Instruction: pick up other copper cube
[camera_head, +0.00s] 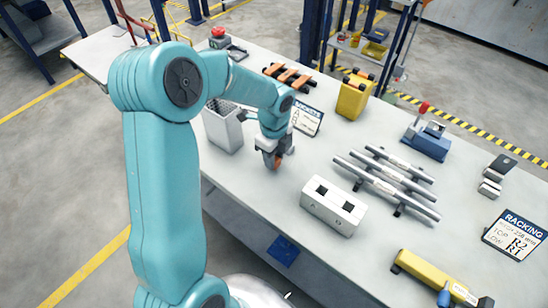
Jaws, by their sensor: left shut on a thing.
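My left gripper (272,158) points down over the table, left of the middle. No other copper cube can be made out. A white block (345,220) with two dark square openings and letters on its front stands to the right of and nearer than the gripper. My right gripper is not in view.
A grey open bin (222,132) stands left of the gripper. Copper bars (288,76) lie on a rack behind, near a small sign (308,121). Silver rods (385,187) rest on the right, with a yellow block (353,96) behind. A racking sign (515,235) lies far right.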

